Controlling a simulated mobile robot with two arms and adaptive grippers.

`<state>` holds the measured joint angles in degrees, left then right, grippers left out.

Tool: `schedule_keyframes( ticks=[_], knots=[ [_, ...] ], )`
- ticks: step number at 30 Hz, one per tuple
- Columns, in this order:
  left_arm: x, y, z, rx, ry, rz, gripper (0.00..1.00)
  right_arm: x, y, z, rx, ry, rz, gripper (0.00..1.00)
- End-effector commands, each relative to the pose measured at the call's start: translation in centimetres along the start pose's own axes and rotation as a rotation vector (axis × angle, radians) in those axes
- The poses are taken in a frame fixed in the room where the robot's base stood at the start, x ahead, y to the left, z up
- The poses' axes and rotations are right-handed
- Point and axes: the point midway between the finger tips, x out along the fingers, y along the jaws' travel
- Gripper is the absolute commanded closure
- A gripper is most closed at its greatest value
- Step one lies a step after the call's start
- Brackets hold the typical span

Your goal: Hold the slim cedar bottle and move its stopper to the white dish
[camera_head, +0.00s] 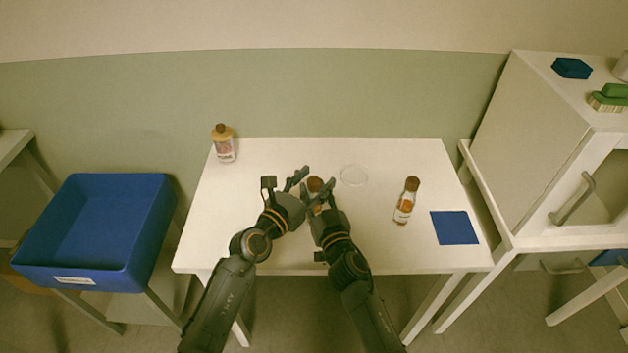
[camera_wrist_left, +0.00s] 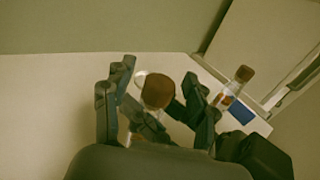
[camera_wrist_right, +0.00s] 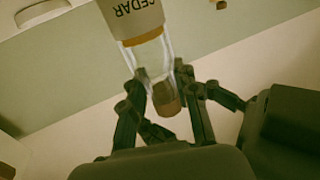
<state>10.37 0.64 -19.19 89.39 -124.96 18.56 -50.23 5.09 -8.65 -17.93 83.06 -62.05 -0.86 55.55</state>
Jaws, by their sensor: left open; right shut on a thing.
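The white dish (camera_head: 353,175) lies on the table just right of the bottle, seemingly empty.
Another brown-capped bottle (camera_head: 405,201) stands on the right of the white table (camera_head: 225,241), beside a blue mat (camera_head: 455,228). A wider bottle (camera_head: 223,144) stands at the back left. A blue crate (camera_head: 92,225) is left of the table, a white cabinet (camera_head: 518,146) right.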

Motion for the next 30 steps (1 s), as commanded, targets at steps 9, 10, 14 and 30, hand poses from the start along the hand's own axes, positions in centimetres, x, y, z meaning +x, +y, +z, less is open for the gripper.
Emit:
schedule_keyframes(
  ticks=[9,10,14,30],
  knots=[
    [-0.01,0.0,0.0,0.0,0.0,0.0,0.71,-0.02,0.03,0.08,-0.001,-0.002,0.001,1.0],
    [-0.02,0.0,0.0,0.0,0.0,0.0,0.77,-0.02,0.03,0.08,-0.001,-0.002,0.001,1.0],
    [-0.02,0.02,0.0,0.0,0.0,0.0,1.0,-0.02,0.03,0.09,-0.001,-0.002,0.001,1.0],
    [-0.03,0.04,0.03,0.0,0.0,0.001,1.0,-0.04,0.04,0.12,0.0,-0.002,0.001,1.0]
  ],
)
